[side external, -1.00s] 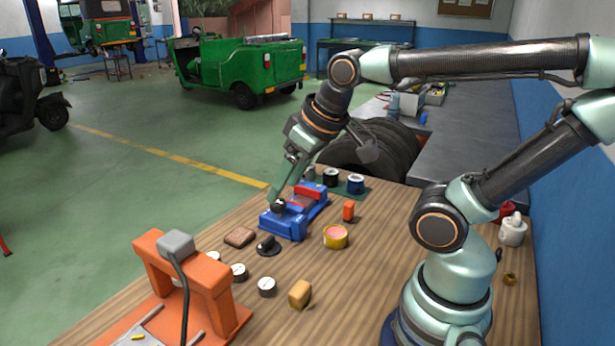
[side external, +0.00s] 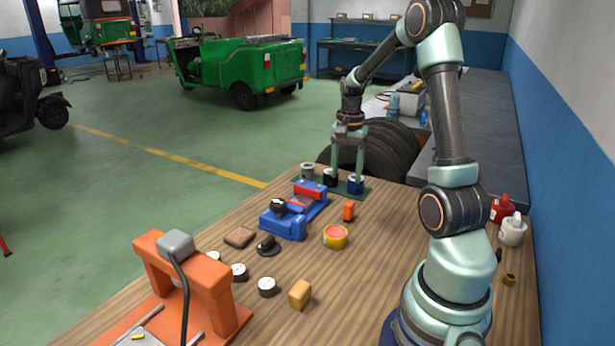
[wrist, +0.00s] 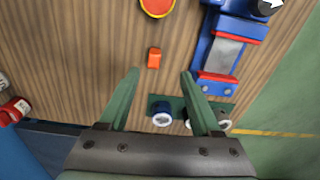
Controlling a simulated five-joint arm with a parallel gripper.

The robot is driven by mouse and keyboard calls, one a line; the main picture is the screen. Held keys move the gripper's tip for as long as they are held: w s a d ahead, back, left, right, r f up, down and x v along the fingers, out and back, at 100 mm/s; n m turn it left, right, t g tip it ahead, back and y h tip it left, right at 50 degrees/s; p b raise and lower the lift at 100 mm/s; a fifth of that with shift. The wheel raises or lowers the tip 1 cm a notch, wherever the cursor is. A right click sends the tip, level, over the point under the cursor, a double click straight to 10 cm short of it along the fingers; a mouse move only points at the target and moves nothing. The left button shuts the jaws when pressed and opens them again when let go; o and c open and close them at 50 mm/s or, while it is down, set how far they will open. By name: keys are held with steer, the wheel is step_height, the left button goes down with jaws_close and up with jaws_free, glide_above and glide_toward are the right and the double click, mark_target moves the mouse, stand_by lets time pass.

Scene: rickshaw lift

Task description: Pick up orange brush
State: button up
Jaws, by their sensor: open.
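A small upright orange piece, the likely orange brush (side external: 348,210), stands on the wooden table to the right of the blue vise. Its bristles cannot be made out. In the wrist view the orange brush (wrist: 154,57) lies just beyond the gap between the fingertips, nearer the left finger. My gripper (side external: 347,178) points down with fingers apart and empty, above the green holder behind the brush in the side view. In the wrist view my gripper (wrist: 160,74) is also open, with nothing between its fingers.
The blue vise (side external: 295,212) stands left of the brush. The green holder (side external: 350,188) carries several small canisters behind it. A yellow and red button (side external: 336,236) is in front. An orange press frame (side external: 190,270) stands at front left. Bare wood lies right of the brush.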

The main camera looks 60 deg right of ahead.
mark_target(349, 203)
steer(key=shift+s+d+f+m, duration=0.4)
steer(key=shift+s+d+f, duration=0.05)
steer(key=shift+d+f, duration=0.35)
step_height(349, 203, down, 6)
steer(key=shift+w+d+f, duration=0.1)
steer(key=shift+f, duration=2.8)
steer(key=shift+c, duration=0.3)
jaws_close()
